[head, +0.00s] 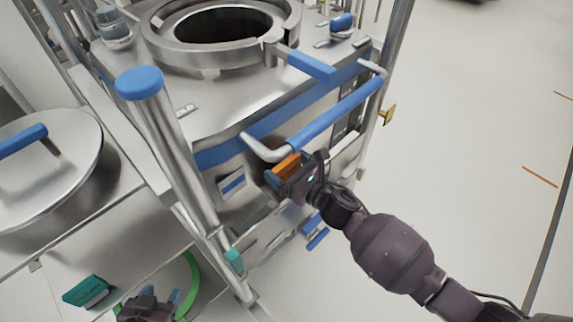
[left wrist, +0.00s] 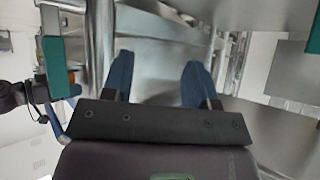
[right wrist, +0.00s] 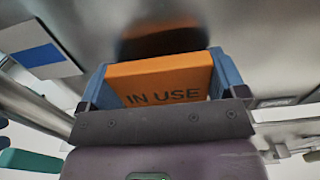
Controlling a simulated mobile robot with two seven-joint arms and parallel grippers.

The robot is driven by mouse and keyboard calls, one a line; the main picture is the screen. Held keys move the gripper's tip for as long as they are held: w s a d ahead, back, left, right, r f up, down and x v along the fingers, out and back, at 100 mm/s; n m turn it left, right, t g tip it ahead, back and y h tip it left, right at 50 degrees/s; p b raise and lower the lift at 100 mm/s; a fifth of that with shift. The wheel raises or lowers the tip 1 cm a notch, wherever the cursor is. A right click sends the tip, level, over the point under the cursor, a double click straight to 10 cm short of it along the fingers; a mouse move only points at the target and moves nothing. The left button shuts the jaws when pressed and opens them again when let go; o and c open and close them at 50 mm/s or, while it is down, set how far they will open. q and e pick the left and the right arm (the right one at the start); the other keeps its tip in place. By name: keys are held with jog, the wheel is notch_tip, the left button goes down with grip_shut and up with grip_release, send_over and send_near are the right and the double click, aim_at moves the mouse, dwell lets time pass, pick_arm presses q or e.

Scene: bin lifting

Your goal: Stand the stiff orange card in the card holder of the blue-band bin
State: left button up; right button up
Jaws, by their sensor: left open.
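The blue-band bin is a steel box with a blue band (head: 222,153) under its top edge. My right gripper (head: 284,172) is shut on the orange card (head: 289,163) close to the bin's front wall, below the blue handle bar. In the right wrist view the card (right wrist: 160,80) reads "IN USE" between the two blue fingers, with its reflection in the steel beyond it. I cannot make out the card holder or whether the card touches it. My left gripper (left wrist: 158,80) is open and empty; in the head view it is low at the left.
The blue handle bar (head: 335,115) juts out just above the right gripper. A blue-capped post (head: 140,85) stands in front at the left. A white-and-blue label (head: 232,183) is left of the card. A teal block (head: 86,290) is near the left gripper.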

jog(key=shift+o, duration=0.8)
jog(key=shift+r, duration=0.1)
jog(key=shift+r, duration=0.15)
jog(key=p+v, duration=0.1)
jog(key=v, duration=1.1)
